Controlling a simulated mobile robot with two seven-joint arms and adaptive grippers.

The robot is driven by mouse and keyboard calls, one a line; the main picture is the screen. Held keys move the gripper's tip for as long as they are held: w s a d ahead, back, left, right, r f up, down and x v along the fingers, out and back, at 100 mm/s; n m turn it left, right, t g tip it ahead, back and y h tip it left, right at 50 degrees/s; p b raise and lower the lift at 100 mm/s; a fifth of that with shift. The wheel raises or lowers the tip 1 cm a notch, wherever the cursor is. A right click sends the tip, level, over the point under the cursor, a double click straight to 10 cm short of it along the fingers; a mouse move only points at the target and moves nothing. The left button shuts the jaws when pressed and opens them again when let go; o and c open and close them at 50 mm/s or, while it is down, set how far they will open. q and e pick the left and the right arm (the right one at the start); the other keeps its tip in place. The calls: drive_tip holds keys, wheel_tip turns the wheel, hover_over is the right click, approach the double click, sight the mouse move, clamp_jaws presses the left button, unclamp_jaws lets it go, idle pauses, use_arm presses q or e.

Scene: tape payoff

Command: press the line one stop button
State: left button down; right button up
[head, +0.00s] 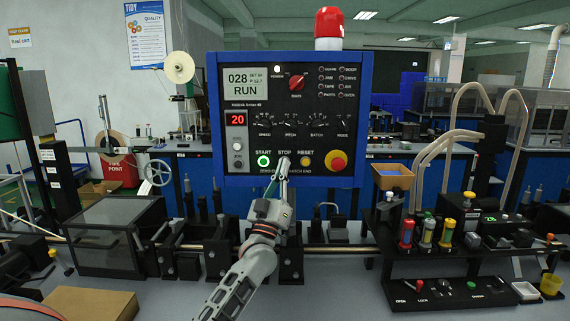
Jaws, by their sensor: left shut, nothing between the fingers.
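The blue-framed control panel (215,100) stands upright at the centre of the head view. Its screen (245,82) reads 028 and RUN. In the bottom row are a lit green START button (263,161), the STOP label (284,152), an amber RESET button (305,161) and a large red emergency knob on yellow (337,161). My left gripper (283,166) is shut and empty, its tips pointing up at the spot under the STOP label. The tips cover the stop button, and I cannot tell whether they touch it. My right gripper is not in view.
A red beacon (329,22) tops the panel. A dark-lidded box (115,225) stands left on the bench. On the right are colored bottles (426,233), bent hoses (430,150) and a lower control box (445,287). The bench front (330,295) is mostly clear.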

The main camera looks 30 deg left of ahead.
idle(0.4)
use_arm(q)
drive_tip(key=shift+w+a, duration=0.25)
drive_tip(key=shift+w, duration=0.1)
idle(0.3)
drive_tip(key=shift+s+d+p, duration=0.25)
drive_tip(key=shift+s+p, duration=0.1)
drive_tip(key=s+d+p, duration=0.3)
drive_tip(key=s, duration=0.2)
drive_tip(key=shift+p, duration=0.35)
drive_tip(key=shift+s+d, duration=0.1)
idle(0.9)
